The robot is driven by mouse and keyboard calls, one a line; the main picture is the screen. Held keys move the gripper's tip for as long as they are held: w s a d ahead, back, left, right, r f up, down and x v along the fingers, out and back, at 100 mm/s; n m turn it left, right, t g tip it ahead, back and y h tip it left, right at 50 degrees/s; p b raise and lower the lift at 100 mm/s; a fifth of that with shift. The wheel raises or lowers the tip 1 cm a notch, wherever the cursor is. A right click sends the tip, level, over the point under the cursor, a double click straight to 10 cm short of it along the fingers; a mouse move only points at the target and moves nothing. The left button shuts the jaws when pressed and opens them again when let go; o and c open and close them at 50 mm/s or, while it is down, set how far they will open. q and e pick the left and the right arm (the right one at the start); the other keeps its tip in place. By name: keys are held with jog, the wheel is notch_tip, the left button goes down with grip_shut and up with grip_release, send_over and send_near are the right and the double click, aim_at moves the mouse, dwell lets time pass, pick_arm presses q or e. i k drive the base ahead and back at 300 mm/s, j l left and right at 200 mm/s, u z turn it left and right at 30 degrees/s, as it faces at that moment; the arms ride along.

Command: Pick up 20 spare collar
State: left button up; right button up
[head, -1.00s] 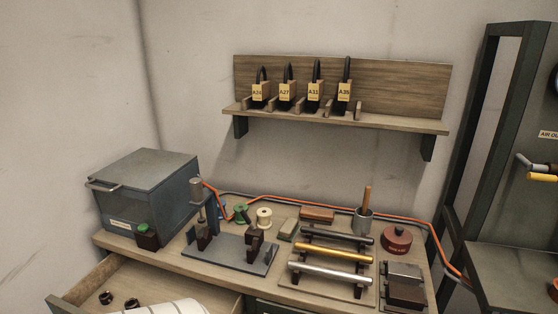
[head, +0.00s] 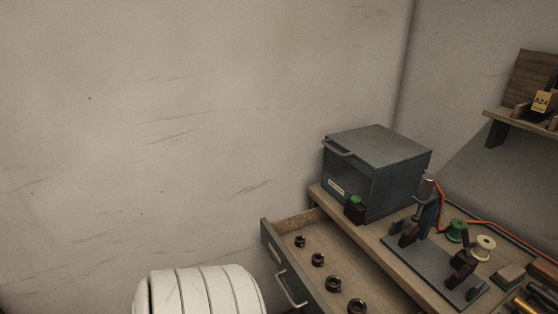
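Several dark ring-shaped collars lie spaced in a row inside the open wooden drawer (head: 318,228). The farthest collar (head: 299,241) is near the drawer's back left, another collar (head: 317,260) lies closer, then a larger-looking collar (head: 333,285), and one more collar (head: 357,307) sits at the bottom edge of the view. No size marks are readable, so I cannot tell which is 20.
The workbench (head: 372,231) carries a grey box (head: 378,170), a green-topped dark block (head: 355,209), a fixture plate (head: 428,272), a green spool (head: 456,231) and a cream spool (head: 483,247). An orange cable (head: 470,224) runs behind. A wall shelf (head: 510,117) is at right.

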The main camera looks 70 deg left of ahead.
aim_at(299, 242)
jog(key=i+j+u, duration=0.1)
jog(key=u, duration=0.3)
jog(key=i+j+u, duration=0.1)
jog(key=u, duration=0.3)
jog(key=i+j+u, duration=0.15)
jog(key=u, duration=0.25)
jog(key=i+j+u, duration=0.1)
jog(key=u, duration=0.3)
jog(key=i, duration=0.2)
